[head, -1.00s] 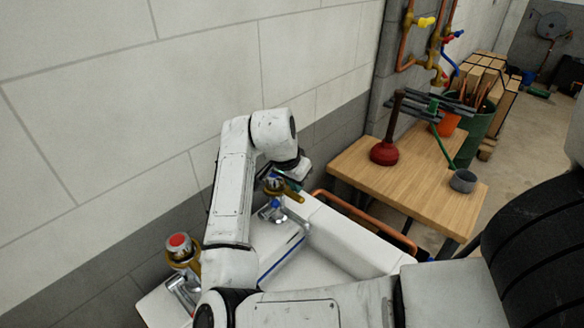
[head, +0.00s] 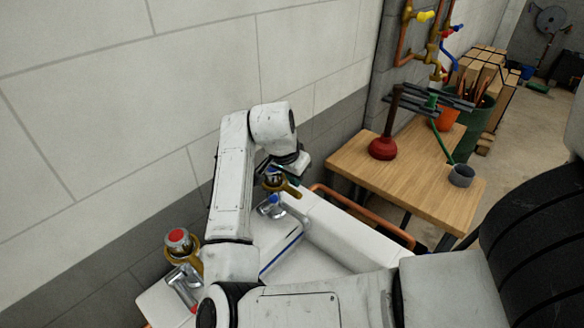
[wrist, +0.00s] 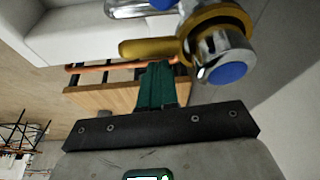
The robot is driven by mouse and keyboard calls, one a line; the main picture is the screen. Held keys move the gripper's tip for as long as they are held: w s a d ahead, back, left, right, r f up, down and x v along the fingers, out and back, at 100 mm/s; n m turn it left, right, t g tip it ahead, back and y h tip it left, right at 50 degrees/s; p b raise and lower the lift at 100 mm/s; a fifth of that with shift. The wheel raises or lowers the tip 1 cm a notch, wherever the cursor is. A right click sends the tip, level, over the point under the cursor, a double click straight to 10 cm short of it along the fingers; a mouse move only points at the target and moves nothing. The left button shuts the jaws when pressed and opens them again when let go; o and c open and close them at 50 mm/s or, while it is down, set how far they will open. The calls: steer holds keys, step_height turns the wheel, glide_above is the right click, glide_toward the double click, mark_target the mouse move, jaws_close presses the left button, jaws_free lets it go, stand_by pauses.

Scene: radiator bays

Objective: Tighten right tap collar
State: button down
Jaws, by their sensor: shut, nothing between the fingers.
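The right tap shows in the wrist view with a chrome head and blue cap (wrist: 227,73). A brass collar (wrist: 212,20) sits around it, with its lever (wrist: 148,48) pointing left. In the head view the collar (head: 285,190) is at the sink's back corner, partly covered by my wrist. My gripper (wrist: 160,68) has green fingers closed together with nothing between them. In the wrist view the fingertips appear just below the lever; I cannot tell whether they touch it. The left tap (head: 177,238) has a red cap and its own brass collar.
The white sink (head: 335,235) lies under the arm, against the block wall. A wooden bench (head: 425,185) to the right holds a red plunger (head: 383,148) and a grey cup (head: 461,175). A copper pipe (head: 365,215) runs between sink and bench.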

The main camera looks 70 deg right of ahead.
step_height(320, 180, up, 10)
stand_by(0.6)
